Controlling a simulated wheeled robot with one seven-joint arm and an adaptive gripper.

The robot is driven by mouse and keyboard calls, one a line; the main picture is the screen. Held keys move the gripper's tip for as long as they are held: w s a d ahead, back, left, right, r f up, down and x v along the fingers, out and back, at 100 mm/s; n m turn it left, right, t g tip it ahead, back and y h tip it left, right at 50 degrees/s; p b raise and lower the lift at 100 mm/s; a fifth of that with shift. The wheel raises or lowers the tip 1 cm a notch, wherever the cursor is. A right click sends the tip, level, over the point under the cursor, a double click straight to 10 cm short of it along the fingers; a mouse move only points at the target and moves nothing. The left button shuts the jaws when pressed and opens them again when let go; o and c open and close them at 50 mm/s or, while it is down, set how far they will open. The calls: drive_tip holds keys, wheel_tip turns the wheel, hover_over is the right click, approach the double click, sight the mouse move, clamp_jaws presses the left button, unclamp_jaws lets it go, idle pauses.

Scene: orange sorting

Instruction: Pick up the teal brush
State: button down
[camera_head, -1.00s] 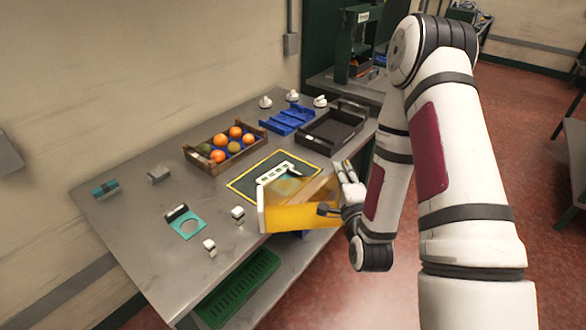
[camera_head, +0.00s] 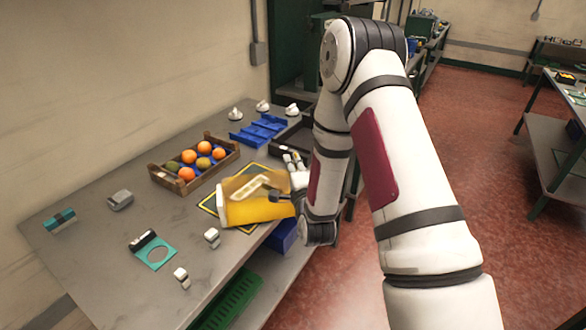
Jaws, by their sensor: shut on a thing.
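A small teal and dark block-like thing (camera_head: 59,221), which looks like the teal brush, lies near the table's far left end. My gripper (camera_head: 291,186) is well to the right of it, at the table's right front edge. It is shut on the right end of a yellow, bin-like thing (camera_head: 252,210), held over the mat. The fingertips are small and partly hidden by this thing and my wrist. A teal plate with a round hole (camera_head: 155,253) lies nearer the front, with a dark and white piece at its back edge.
On the table (camera_head: 95,255) are a wooden crate of oranges (camera_head: 178,187), a blue rack (camera_head: 256,131), a black tray (camera_head: 285,140), a grey block (camera_head: 120,199) and small white pieces (camera_head: 212,237). A yellow-edged mat (camera_head: 208,204) lies under the yellow thing. The left front is mostly clear.

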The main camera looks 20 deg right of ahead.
drive_tip(key=shift+f, duration=0.6)
drive_tip(key=c, duration=1.5)
unclamp_jaws()
drive_tip(key=shift+c, duration=0.2)
